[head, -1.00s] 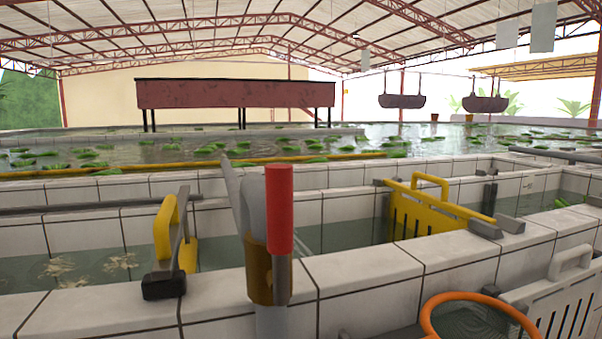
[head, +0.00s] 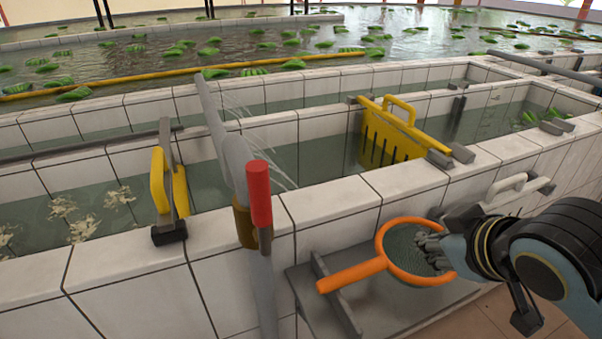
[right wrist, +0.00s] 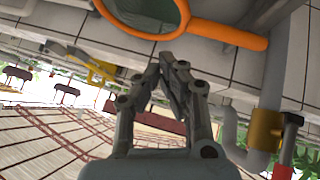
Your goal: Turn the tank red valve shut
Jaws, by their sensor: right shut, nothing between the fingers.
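The red valve handle (head: 259,193) is a red sleeve standing upright on a grey lever, beside the brass valve body (head: 244,226) on a grey pipe (head: 216,130). Thin streams of water spray from the pipe above the tank. In the right wrist view the brass body (right wrist: 266,130) and part of the red handle (right wrist: 283,172) show at the lower right. My right gripper (head: 432,250) is at the right of the head view, by the net hoop and well apart from the valve. In the wrist view its fingers (right wrist: 165,68) are together and empty. My left gripper is out of view.
An orange-rimmed net (head: 350,275) lies over a grey shelf (head: 300,285) between the valve and my right gripper. A yellow slotted panel (head: 390,135) and a yellow-handled gate (head: 158,185) stand in the tiled tank. A white handle (head: 505,190) is near my right arm.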

